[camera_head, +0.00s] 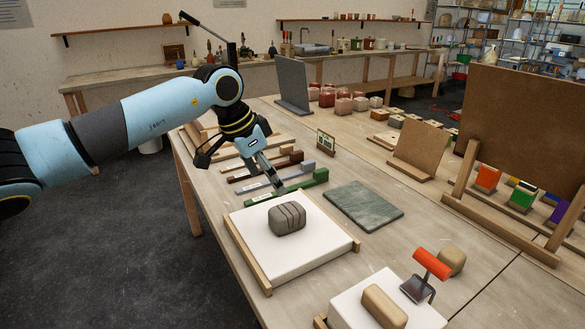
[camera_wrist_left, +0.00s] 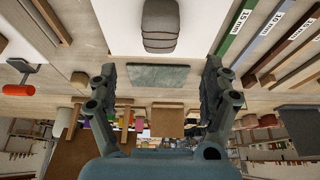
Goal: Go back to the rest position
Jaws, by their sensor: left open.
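My left gripper (camera_head: 275,180) hangs over the table beyond the back edge of a white board, above several coloured bars. In the left wrist view the left gripper (camera_wrist_left: 162,80) shows two fingers spread wide apart with nothing between them. A grey-brown block with dark grooves (camera_head: 287,218) lies on the white board (camera_head: 270,262); it also shows at the top of the left wrist view (camera_wrist_left: 161,25). The gripper is apart from the block. My right gripper does not show in either view.
Coloured bars (camera_head: 262,184) lie under the gripper. A green slab (camera_head: 363,205) lies to the right. Nearer stand a second white board (camera_head: 420,316), a tan block (camera_head: 384,306) and a red-handled tool (camera_head: 432,264). Upright brown boards (camera_head: 525,125) stand at the right.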

